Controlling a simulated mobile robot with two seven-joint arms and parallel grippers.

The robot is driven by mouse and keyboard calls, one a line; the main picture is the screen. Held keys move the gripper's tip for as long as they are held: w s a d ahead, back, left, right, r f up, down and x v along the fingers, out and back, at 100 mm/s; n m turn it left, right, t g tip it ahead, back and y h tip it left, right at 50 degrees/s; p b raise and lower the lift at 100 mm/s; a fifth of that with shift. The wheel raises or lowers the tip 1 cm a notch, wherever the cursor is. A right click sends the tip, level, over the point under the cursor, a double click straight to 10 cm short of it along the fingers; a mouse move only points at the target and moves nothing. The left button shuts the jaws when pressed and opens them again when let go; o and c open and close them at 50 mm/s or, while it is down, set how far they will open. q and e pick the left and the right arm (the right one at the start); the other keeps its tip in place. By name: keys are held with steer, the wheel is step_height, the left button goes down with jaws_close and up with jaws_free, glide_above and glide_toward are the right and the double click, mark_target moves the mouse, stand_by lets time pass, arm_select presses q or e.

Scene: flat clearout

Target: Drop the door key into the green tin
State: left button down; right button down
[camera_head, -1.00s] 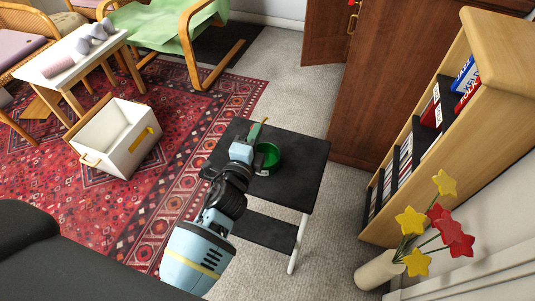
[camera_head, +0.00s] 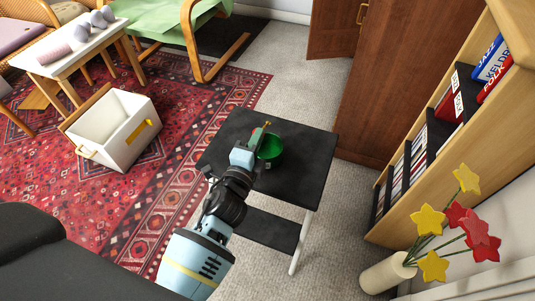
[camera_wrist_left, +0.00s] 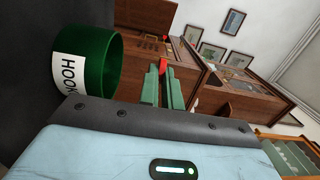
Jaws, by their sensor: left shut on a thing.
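The green tin (camera_head: 271,152) stands upright and open-topped on the small black table. It shows large at the left of the left wrist view (camera_wrist_left: 98,68), with a white label reading "HOOK". My left gripper (camera_head: 263,131) is just beside the tin's rim, on its upper-left side in the head view. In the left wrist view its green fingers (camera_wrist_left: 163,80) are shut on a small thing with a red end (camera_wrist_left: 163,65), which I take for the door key. Most of the key is hidden between the fingers. The fingers are outside the tin, to its right in that view. My right gripper is not in view.
The black table (camera_head: 300,175) is otherwise clear. A wooden bookcase (camera_head: 440,175) and a vase (camera_head: 387,273) of star-shaped flowers stand at right. A brown cabinet (camera_head: 385,85) is behind. A white crate (camera_head: 128,145) sits on the red rug at left.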

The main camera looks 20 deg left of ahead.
arm_select(q)
steer(key=c, duration=1.5)
jaws_free()
steer(key=shift+s, duration=3.9)
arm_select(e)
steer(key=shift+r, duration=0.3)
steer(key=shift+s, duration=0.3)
